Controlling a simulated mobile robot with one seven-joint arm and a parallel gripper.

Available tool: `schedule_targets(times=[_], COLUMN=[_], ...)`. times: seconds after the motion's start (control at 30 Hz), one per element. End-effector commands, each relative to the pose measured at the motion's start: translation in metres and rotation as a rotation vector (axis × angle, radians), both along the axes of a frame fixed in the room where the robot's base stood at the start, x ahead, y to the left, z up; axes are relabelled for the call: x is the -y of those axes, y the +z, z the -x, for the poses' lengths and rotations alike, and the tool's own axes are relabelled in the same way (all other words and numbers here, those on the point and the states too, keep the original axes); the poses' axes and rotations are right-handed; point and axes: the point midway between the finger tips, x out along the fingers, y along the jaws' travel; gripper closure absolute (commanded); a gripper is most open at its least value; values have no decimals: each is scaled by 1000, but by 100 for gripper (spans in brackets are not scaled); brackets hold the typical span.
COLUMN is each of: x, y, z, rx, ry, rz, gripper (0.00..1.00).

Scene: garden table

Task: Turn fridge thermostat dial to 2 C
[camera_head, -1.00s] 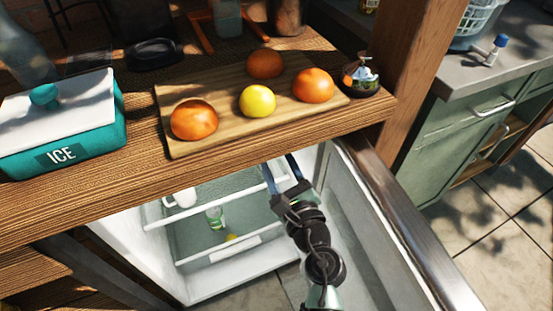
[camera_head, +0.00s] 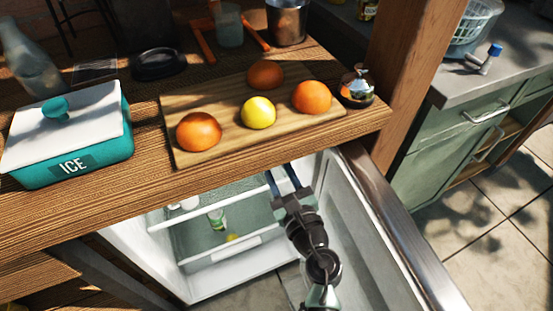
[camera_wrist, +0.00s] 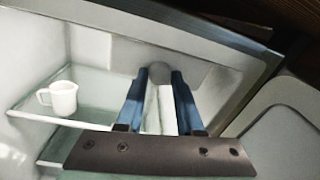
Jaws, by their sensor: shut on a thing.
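The fridge (camera_head: 215,270) stands open under the wooden table, its door to the right. In the wrist view, a round grey dial (camera_wrist: 160,70) is on the fridge's upper inside housing, between the fingertips of my gripper (camera_wrist: 160,75). The two blue fingers are shut on the dial's sides. Its markings are not readable. In the head view, my gripper (camera_head: 281,172) reaches into the top of the fridge opening, just below the table edge; the table hides the dial there.
A white mug (camera_wrist: 60,97) stands on a glass shelf (camera_wrist: 90,112) left of my gripper. The fridge door (camera_head: 365,225) is close on the right of my arm. Above, the table holds a cutting board (camera_head: 225,138) with fruit and a teal ICE box (camera_head: 110,145).

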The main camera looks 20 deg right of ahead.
Motion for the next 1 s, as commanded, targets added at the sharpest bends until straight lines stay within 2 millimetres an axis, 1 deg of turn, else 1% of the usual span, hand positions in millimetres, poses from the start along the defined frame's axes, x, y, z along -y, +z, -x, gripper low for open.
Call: schedule_targets(times=[0.03,0.6,0.8,1.0], x=[0,1,1,1], y=[5,4,3,2], z=[0,0,0,0], rx=[-4,-21,-25,-28], ry=[0,0,-2,0], rz=[-44,-556,-678,-751], gripper=[100,100,100,100])
